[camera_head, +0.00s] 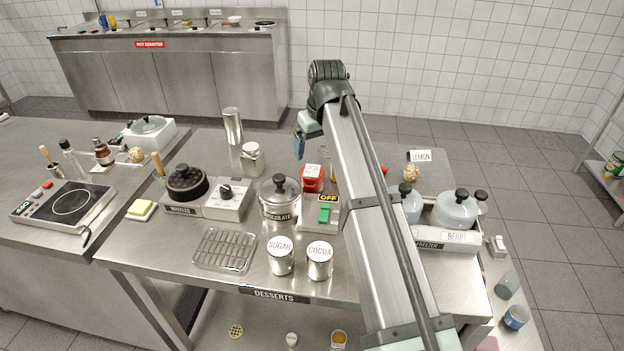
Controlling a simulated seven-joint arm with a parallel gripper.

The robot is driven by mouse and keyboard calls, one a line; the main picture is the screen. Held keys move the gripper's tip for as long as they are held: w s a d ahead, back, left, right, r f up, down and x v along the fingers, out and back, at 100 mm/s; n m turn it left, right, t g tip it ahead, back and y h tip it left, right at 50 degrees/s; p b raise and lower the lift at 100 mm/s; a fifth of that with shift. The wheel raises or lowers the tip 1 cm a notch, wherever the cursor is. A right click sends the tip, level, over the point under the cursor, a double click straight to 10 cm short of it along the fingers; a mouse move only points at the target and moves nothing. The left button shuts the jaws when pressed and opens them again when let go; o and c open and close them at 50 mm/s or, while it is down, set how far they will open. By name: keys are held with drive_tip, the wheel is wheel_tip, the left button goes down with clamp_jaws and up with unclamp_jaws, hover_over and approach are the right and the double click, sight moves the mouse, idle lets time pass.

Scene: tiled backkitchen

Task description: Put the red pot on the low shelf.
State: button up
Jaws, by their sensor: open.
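A small red container (311,180) with a pale top stands on the steel table, left of my arm and behind the scale with the green switch. I cannot tell for sure that it is the red pot. A red pan-like thing (233,19) is on the far counter. Under the "DESSERTS" table edge a low shelf (262,328) shows, partly cut off by the frame. My gripper (302,150) hangs from the arm's far end, above and behind the red container and apart from it. It is open; its fingertips are small and hard to make out.
A chocolate pot (279,198), sugar tin (281,255), cocoa tin (320,260) and wire rack (225,250) crowd the table. Lidded glass pots (455,210) stand right of my arm.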

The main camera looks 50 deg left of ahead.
sight(313, 172)
drive_tip(key=f, duration=0.2)
drive_tip(key=f+m+y, duration=0.1)
drive_tip(key=f, duration=0.1)
drive_tip(key=a+f+m, duration=0.1)
drive_tip(key=f, duration=0.1)
drive_tip(key=shift+f+t, duration=0.1)
drive_tip(key=shift+t, duration=0.3)
drive_tip(key=shift+x, duration=3.05)
drive_tip(key=shift+y, duration=0.3)
drive_tip(key=shift+c, duration=0.4)
